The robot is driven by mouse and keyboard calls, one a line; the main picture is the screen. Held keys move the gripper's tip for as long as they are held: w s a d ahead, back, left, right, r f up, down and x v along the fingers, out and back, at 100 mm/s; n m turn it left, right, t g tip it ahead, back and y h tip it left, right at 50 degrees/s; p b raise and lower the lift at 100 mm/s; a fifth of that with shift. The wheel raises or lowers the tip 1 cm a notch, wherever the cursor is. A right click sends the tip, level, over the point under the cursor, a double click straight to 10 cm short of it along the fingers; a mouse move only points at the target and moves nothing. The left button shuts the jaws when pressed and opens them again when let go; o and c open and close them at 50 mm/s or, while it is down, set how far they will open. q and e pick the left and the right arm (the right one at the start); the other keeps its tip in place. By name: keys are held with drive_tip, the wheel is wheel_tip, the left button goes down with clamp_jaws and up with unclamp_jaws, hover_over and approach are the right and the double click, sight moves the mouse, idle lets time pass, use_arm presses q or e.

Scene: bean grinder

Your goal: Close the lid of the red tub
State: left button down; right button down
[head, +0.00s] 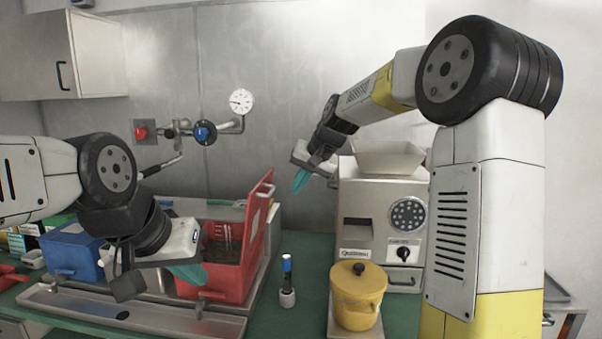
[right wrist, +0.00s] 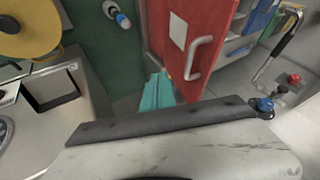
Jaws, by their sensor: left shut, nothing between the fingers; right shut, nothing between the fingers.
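The red tub (head: 222,272) stands open on the left part of the counter in the head view. Its red lid (head: 258,222) is hinged up at the tub's right side and stands nearly upright. In the right wrist view the lid (right wrist: 190,45) shows a grey handle and a pale label. My left gripper (head: 190,273) is shut and empty, in front of the tub's left part and hiding some of it. My right gripper (head: 300,180) is shut and empty, in the air above and to the right of the lid. Its teal fingers (right wrist: 158,92) appear beside the lid in the wrist view.
A blue tub (head: 75,252) is left of the red one. A yellow pot (head: 357,297) stands before the grinder (head: 385,215). Pipes with a red knob (head: 141,133) are on the wall.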

drive_tip(key=shift+w+a+f, duration=0.15)
drive_tip(key=shift+w+a, duration=0.05)
drive_tip(key=shift+a, duration=0.55)
drive_tip(key=shift+w+a+f, duration=0.2)
drive_tip(key=shift+a, duration=0.5)
drive_tip(key=shift+w+a+f, duration=0.15)
drive_tip(key=shift+w+a, duration=0.05)
drive_tip(key=shift+a, duration=0.55)
